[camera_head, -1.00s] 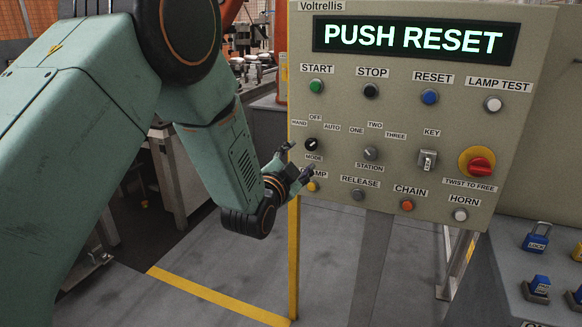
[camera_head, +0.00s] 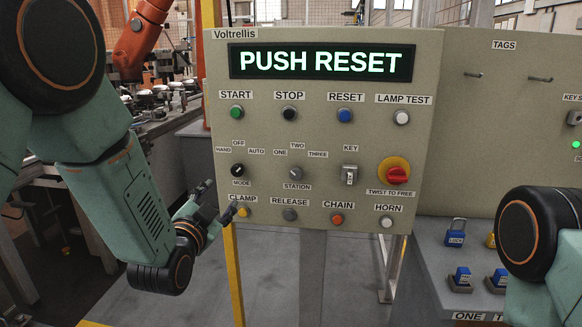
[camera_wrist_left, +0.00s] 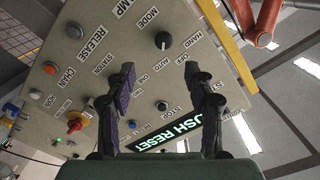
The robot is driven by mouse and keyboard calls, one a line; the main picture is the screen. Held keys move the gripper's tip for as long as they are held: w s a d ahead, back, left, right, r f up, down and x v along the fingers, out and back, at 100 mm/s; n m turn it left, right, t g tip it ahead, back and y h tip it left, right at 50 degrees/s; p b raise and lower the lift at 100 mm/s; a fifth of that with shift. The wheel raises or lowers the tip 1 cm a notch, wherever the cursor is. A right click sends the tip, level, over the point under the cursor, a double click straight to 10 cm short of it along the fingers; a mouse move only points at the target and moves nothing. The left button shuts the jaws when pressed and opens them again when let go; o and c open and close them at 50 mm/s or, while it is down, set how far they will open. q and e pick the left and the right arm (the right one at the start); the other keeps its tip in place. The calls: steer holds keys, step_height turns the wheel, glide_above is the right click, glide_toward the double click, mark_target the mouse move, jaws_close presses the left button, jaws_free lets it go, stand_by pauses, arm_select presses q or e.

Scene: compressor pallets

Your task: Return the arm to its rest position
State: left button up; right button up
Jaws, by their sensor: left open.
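My left arm comes in from the left in the head view. I cannot tell whether a fingertip touches the panel. Part of my right arm shows at the right edge of the head view; its gripper is out of view.
The panel's display (camera_head: 321,62) reads PUSH RESET. A red twist knob (camera_head: 397,175) sits at its right. Blue padlocks (camera_head: 456,235) stand on a grey box at the right. An orange robot arm (camera_head: 138,45) stands behind at the left. Open floor shows below the panel.

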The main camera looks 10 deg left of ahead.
arm_select(q)
steer(key=s+f+n+g, duration=0.35)
steer(key=s+f, duration=0.35)
steer(key=f, duration=0.4)
steer(key=s+f+n+g, duration=0.3)
steer(key=s+f+g, duration=0.3)
steer(key=f, duration=0.5)
steer(key=s+f+n+g, duration=0.1)
steer(key=s+f+g, duration=0.3)
steer(key=s, duration=1.1)
steer(key=s+f+n+g+b, duration=0.1)
steer(key=s+f+g, duration=0.3)
steer(key=s+f, duration=0.6)
steer(key=s, duration=0.6)
steer(key=shift+a+f+y+b, duration=0.25)
steer(key=shift+a+y+b, duration=0.05)
steer(key=shift+a, duration=0.1)
